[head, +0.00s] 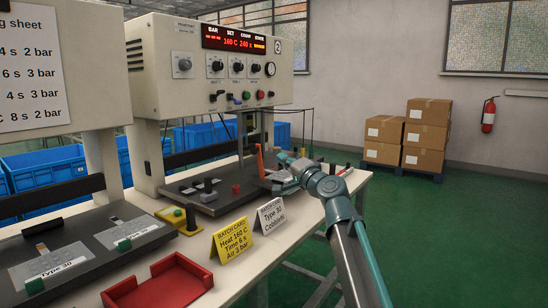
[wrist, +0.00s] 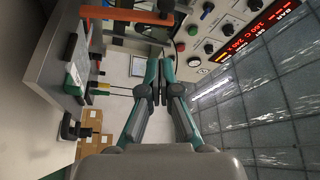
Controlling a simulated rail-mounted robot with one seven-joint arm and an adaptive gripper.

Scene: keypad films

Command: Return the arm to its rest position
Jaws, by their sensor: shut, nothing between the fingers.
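My arm reaches in from the lower right of the head view, over the right end of the bench. My gripper (head: 285,165) is by the right side of press 2 (head: 212,65), close to an upright orange bar (head: 260,161); whether they touch cannot be told. In the wrist view my gripper (wrist: 160,78) has its teal and grey fingers together, with nothing between them. The orange bar (wrist: 125,14) crosses the top left of that view, apart from the fingertips. The press's lower plate (head: 215,205) carries small blocks and a red cube (head: 236,188).
A yellow batch card (head: 232,238) and a white card (head: 270,215) stand at the bench's front edge near a red tray (head: 158,288). Another press stands at left. Cartons (head: 425,130) and a fire extinguisher (head: 489,114) are at the back. Green floor at right is clear.

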